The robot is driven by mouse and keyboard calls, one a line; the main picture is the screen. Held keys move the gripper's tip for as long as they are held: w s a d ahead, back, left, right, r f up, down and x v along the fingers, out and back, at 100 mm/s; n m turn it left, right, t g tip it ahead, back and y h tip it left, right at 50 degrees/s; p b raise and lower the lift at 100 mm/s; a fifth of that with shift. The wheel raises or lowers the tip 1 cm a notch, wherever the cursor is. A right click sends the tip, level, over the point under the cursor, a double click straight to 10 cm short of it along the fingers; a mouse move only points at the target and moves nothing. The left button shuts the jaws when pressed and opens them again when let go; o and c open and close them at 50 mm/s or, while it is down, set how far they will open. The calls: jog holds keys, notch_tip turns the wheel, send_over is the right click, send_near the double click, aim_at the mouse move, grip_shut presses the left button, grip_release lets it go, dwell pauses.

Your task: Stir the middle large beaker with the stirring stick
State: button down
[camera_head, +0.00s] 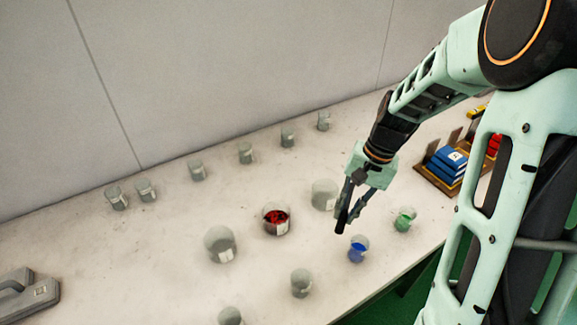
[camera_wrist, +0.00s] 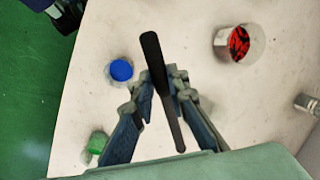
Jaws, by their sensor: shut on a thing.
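The middle large beaker (camera_head: 277,229) is clear glass with red pieces inside and stands upright on the table. It also shows at the upper right of the wrist view (camera_wrist: 247,54). My gripper (camera_head: 350,208) is shut on the dark stirring stick (camera_wrist: 154,58) and holds it above the table. In the head view the stick (camera_head: 341,222) is right of the red beaker, apart from it, with its lower end above the table. The other large beakers stand left (camera_head: 220,245) and right (camera_head: 322,191) of the middle one and look empty.
A small beaker with blue contents (camera_head: 358,250) and one with green contents (camera_head: 404,220) stand at the front right. Several small beakers line the back, near the wall. Blue boxes sit in a wooden rack (camera_head: 435,178) at right. A grey case (camera_head: 28,297) lies at left.

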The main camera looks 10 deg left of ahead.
jog(key=s+a+r+m+g+y+b, duration=0.1)
jog(key=a+r+m+y+b, duration=0.1)
jog(key=a+m+y+b, duration=0.75)
jog(key=w+a+r+m+t+y+b, duration=0.3)
jog(key=w+a+r+m+t+y, duration=0.25)
jog(key=r+m+t, duration=0.3)
notch_tip(320, 180, down, 11)
jog(key=b, duration=0.7)
jog(key=shift+a+m+h+b, duration=0.3)
jog(key=shift+a+m, duration=0.05)
jog(key=shift+m, duration=0.05)
jog(key=shift+g, duration=0.25)
